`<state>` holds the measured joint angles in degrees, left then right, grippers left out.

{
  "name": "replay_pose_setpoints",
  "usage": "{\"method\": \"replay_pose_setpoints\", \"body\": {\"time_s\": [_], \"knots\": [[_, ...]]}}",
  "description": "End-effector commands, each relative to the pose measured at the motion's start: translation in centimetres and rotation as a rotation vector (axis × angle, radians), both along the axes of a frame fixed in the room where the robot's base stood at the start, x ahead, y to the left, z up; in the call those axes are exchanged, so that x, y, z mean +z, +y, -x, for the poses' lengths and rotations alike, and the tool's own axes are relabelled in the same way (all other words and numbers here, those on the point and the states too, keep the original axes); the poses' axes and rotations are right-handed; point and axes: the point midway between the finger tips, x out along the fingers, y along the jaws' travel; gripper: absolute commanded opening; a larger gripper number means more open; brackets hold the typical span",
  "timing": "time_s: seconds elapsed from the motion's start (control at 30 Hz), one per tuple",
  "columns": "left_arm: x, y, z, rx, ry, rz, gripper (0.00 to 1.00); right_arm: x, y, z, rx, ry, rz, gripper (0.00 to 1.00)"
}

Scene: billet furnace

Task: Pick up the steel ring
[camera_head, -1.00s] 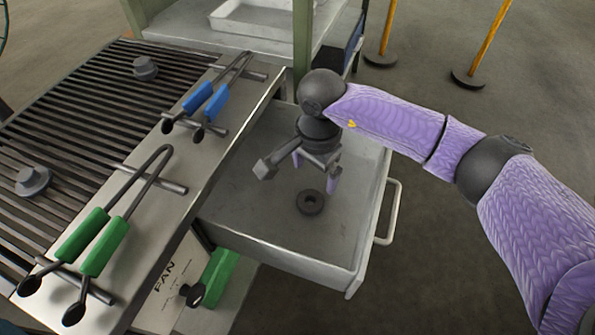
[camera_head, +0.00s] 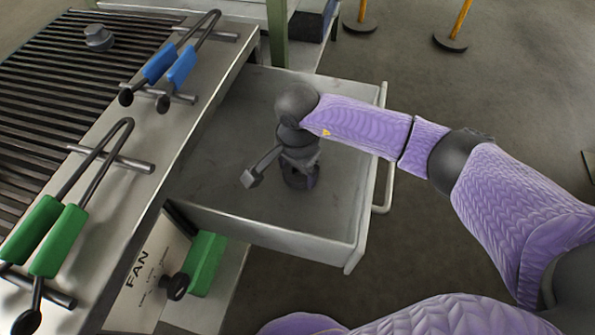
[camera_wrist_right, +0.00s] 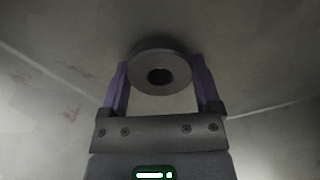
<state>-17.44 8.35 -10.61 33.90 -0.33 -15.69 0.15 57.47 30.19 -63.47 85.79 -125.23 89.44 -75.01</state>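The steel ring (camera_wrist_right: 160,62) is a dark grey disc with a round hole. In the right wrist view it lies flat at the fingertips, between my two purple fingers, with a narrow gap showing on the right. My right gripper (camera_wrist_right: 162,78) is open around it. In the head view, my right gripper (camera_head: 300,178) points down low inside the open drawer (camera_head: 225,180) and hides most of the ring. My left gripper is not in view.
The drawer walls and white handle (camera_head: 387,160) surround the right gripper's space. To the left is a slatted bench with green-handled tongs (camera_head: 45,240) and blue-handled tongs (camera_head: 170,68). A grey knobbed weight (camera_head: 98,38) sits on the slats. The drawer floor is otherwise clear.

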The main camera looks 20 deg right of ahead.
Motion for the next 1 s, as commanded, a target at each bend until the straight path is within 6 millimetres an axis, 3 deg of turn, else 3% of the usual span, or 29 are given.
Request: {"method": "replay_pose_setpoints", "body": {"time_s": [0.03, 0.37, 0.63, 0.9, 1.0], "knots": [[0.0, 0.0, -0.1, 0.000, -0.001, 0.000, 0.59, 0.0, 0.0, 0.0, 0.000, 0.000, 0.000, 0.68], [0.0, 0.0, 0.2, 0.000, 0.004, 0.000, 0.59, 0.0, 0.0, 0.0, 0.000, 0.000, 0.000, 0.00], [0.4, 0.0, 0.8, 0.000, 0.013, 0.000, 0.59, 0.5, 0.0, -0.1, 0.000, -0.002, 0.000, 0.00], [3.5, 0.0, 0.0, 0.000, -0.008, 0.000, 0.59, 7.5, 0.0, -0.1, 0.001, -0.009, 0.000, 0.00], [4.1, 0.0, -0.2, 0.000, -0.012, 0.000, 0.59, 9.3, 0.0, -0.1, 0.000, -0.006, 0.001, 0.00]]}}
